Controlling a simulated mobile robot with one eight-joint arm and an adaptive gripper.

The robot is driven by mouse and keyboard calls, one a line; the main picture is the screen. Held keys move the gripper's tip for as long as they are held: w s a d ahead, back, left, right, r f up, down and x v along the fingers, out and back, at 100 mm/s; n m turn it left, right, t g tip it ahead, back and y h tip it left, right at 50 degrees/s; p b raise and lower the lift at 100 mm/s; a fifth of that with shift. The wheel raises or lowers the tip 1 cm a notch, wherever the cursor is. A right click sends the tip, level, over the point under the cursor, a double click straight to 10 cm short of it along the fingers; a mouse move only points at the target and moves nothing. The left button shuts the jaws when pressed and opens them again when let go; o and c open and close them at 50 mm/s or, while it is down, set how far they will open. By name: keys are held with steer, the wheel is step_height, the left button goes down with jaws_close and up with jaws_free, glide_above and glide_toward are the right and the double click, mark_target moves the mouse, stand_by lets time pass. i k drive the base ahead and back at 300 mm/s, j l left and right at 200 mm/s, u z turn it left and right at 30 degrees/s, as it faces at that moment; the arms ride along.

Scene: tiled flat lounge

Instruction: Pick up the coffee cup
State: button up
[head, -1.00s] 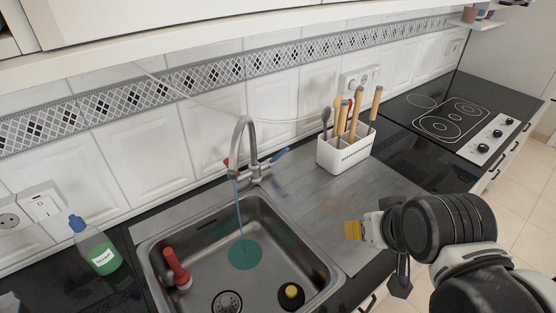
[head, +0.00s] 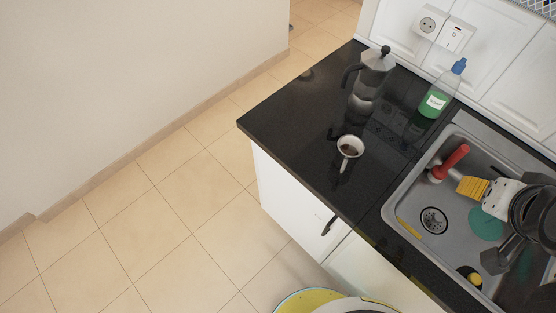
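The coffee cup (head: 341,146) is small and white with dark brown contents. It stands upright on the black countertop (head: 290,125), left of the sink. My gripper (head: 470,187) is at the right of the head view, over the sink and well apart from the cup. Yellow ridged material shows at its tip. I cannot tell whether this is its finger pads or something held, nor whether the fingers are open or shut.
A metal moka pot (head: 371,82) stands behind the cup. A green soap bottle (head: 436,101) stands near the wall. The sink (head: 408,217) holds a red-handled item (head: 452,160) and a teal disc (head: 487,224). Tiled floor (head: 150,235) is open left of the counter.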

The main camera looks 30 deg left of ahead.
mark_target(349, 149)
steer(key=u, duration=1)
steer(key=l+z, duration=0.1)
steer(key=z, duration=1.4)
steer(key=j+u, duration=0.1)
steer(key=u, duration=1.4)
steer(key=k+j, duration=0.15)
steer(key=j, duration=0.2)
steer(key=k+j, duration=0.1)
steer(key=j, duration=0.25)
steer(key=k+j+u, duration=0.1)
steer(key=j, duration=0.3)
steer(key=k+j, duration=0.2)
steer(key=j, duration=0.15)
steer(key=k+j, duration=0.1)
steer(key=j, duration=0.3)
